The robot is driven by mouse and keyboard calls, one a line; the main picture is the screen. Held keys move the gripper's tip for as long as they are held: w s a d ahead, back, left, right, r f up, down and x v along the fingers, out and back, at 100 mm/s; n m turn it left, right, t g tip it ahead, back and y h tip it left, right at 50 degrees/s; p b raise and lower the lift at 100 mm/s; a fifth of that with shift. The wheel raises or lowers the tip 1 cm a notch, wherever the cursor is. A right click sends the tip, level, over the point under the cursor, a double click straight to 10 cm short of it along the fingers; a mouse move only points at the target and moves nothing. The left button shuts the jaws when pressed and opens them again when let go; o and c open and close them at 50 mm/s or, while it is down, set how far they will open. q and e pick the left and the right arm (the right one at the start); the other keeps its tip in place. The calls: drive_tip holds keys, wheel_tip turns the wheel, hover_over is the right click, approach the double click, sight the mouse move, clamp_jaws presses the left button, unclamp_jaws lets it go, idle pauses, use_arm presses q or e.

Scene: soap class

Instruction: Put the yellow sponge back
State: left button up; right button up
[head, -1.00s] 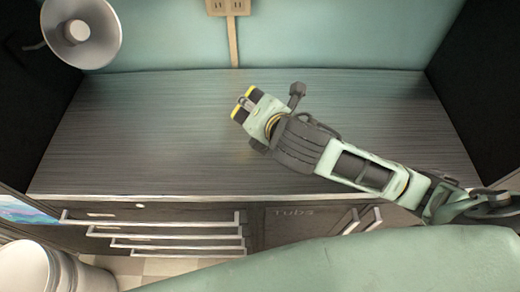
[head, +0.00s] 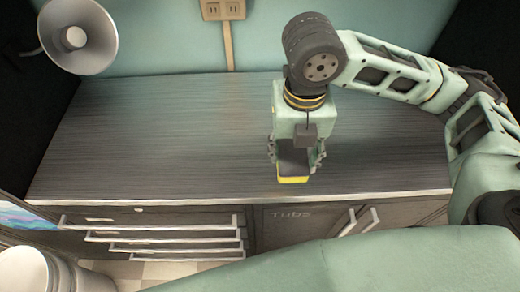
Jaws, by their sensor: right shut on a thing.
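My right gripper (head: 296,160) points down over the front part of the grey counter (head: 150,130). It is shut on the yellow sponge (head: 293,180), which shows as a yellow strip below a dark part at the fingertips. The fingers and wrist hide much of the sponge. The sponge is close to the counter's front edge; I cannot tell whether it touches the top. My left gripper is not in view.
The counter top is otherwise bare. A round lamp (head: 77,38) hangs at the upper left, and an outlet (head: 222,10) is on the back wall. Several drawers with bar handles (head: 150,219) and a cupboard marked "Tubs" (head: 291,215) are below. A white bin (head: 35,270) stands lower left.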

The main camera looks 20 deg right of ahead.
drive_tip(key=w+a+f, duration=0.1)
drive_tip(key=w+f, duration=0.1)
drive_tip(key=w, duration=0.1)
drive_tip(key=w+a+f+p, duration=0.1)
drive_tip(key=w+f, duration=0.1)
drive_tip(key=w, duration=0.2)
drive_tip(key=w+a+f+p, duration=0.1)
drive_tip(key=w+f, duration=0.1)
drive_tip(key=w, duration=0.1)
drive_tip(key=shift+w+a+f, duration=0.15)
drive_tip(key=shift+a+f, duration=0.1)
drive_tip(key=shift+a, duration=0.05)
wheel_tip(320, 180, down, 4)
drive_tip(key=shift+r+p, duration=0.25)
drive_tip(key=shift+p, duration=0.3)
drive_tip(key=shift+w+f, duration=0.1)
drive_tip(key=shift+f, duration=0.25)
drive_tip(key=o, duration=1)
drive_tip(key=shift+r, duration=0.1)
wheel_tip(320, 180, up, 12)
drive_tip(key=shift+f+b, duration=0.1)
drive_tip(key=shift+b, duration=1.15)
